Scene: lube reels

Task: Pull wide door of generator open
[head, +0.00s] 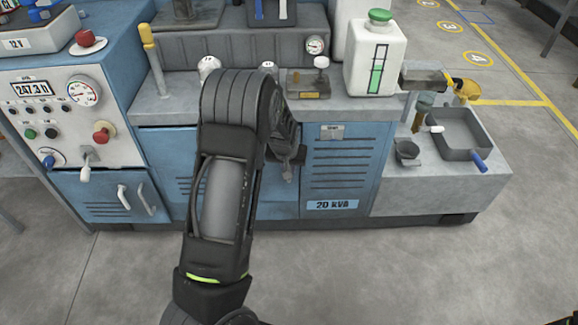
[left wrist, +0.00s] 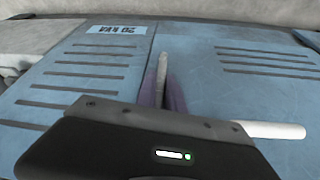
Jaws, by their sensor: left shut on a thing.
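The generator's wide blue door (head: 180,158) with slatted vents is partly hidden behind my left arm. It looks flush with the front. It also shows on the right of the left wrist view (left wrist: 235,75). A thin grey upright handle (left wrist: 162,68) stands by the seam between it and the narrower blue panel (head: 345,165). My left gripper (head: 287,163) is at that seam, shut on the handle. Its fingers show only faintly around the handle in the left wrist view (left wrist: 172,95).
A grey tray (head: 460,133) on a low block is to the right. A control cabinet (head: 65,125) with gauges is to the left. The floor in front is clear.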

